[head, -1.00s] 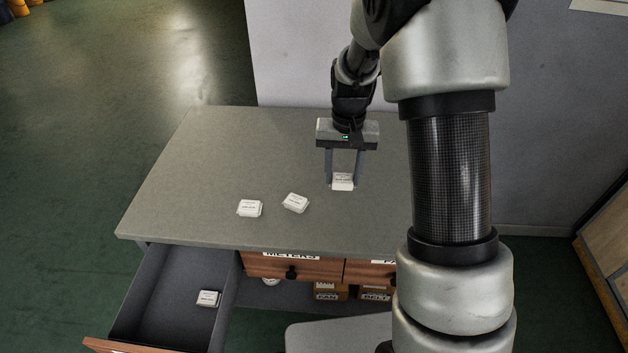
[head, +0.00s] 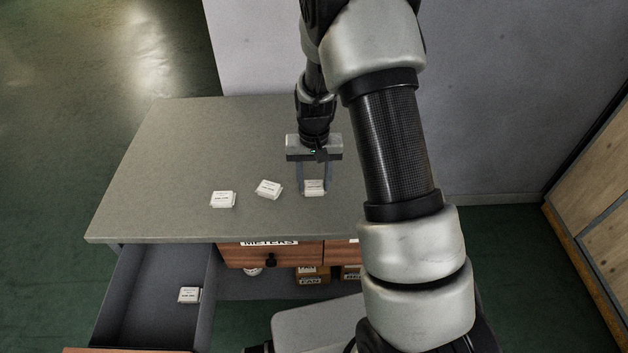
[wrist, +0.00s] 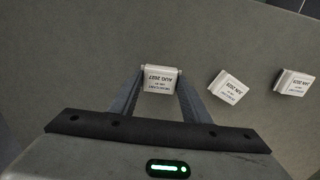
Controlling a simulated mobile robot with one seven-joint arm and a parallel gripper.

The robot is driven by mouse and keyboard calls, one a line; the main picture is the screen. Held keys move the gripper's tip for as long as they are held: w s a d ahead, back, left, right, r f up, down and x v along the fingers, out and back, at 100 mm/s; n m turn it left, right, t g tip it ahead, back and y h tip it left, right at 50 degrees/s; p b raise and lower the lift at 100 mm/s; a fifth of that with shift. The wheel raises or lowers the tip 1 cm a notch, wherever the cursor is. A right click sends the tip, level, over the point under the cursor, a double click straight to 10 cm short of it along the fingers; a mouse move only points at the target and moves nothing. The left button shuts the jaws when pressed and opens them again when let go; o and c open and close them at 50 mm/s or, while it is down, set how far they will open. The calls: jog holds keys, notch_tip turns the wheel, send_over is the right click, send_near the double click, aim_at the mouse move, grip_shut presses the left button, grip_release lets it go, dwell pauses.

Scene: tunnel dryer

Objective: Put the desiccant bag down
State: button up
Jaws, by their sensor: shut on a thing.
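My gripper (head: 314,190) is shut on a small white desiccant bag (head: 314,187) with printed text.
An open drawer (head: 130,296) at the front left holds another white bag (head: 189,295). Beside it is a closed wooden drawer (head: 250,257) labelled METERS. Labelled boxes (head: 310,276) stand below. The tabletop's back and left are clear.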

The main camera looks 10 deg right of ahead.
jog(key=o, duration=1)
jog(key=shift+f, duration=0.1)
jog(key=shift+o, duration=0.2)
